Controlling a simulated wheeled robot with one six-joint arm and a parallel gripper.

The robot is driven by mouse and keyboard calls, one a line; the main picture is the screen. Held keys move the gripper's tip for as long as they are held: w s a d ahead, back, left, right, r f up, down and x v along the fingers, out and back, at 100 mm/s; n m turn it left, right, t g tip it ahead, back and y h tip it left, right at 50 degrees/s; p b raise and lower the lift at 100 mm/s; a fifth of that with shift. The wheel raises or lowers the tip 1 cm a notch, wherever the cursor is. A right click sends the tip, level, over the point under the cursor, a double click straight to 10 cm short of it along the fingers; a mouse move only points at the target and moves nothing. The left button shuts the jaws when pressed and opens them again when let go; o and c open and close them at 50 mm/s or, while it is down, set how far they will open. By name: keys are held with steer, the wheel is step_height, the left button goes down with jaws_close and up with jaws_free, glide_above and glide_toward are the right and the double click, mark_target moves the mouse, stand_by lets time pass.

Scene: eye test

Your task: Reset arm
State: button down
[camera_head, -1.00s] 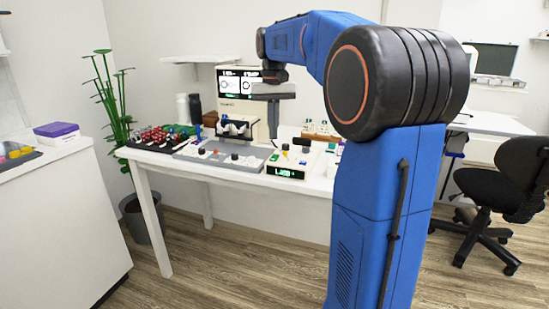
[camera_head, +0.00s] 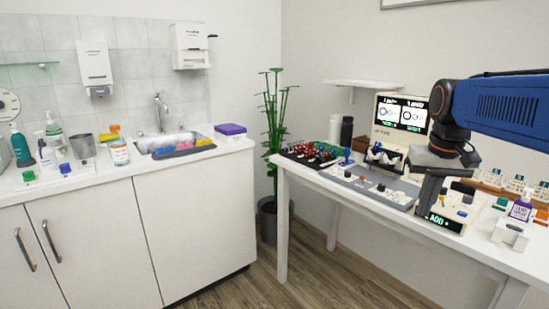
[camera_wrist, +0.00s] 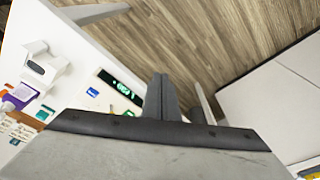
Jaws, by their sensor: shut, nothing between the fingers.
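My gripper (camera_head: 425,208) hangs at the end of my blue arm, at the right of the head view, with its grey fingers pointing down. The fingers are together and nothing is between them. It is in front of the white device with a green lit display (camera_head: 446,222), and hides part of it. I cannot tell the height of the fingertips above the table (camera_head: 385,222). In the wrist view the fingers (camera_wrist: 161,82) show as one dark block, with the table edge and wood floor beyond.
A grey tray (camera_head: 398,199), a rack of red-topped items (camera_head: 310,152) and a two-dial screen device (camera_head: 401,112) stand on the table. A purple-labelled bottle (camera_head: 520,208) is at right. A sink counter (camera_head: 100,185) stands left, with floor between. A potted plant (camera_head: 275,130) stands behind.

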steer(key=s+a+f+n+t, duration=0.1)
steer(key=s+a+f, duration=0.2)
steer(key=s+f, duration=0.4)
steer(key=s+a+f+n+t, duration=0.1)
steer(key=s+a+f, duration=0.3)
steer(key=s+f, duration=0.4)
steer(key=s+t, duration=0.1)
steer(key=s, duration=0.2)
steer(key=shift+f+n, duration=0.2)
steer(key=shift+n, duration=0.1)
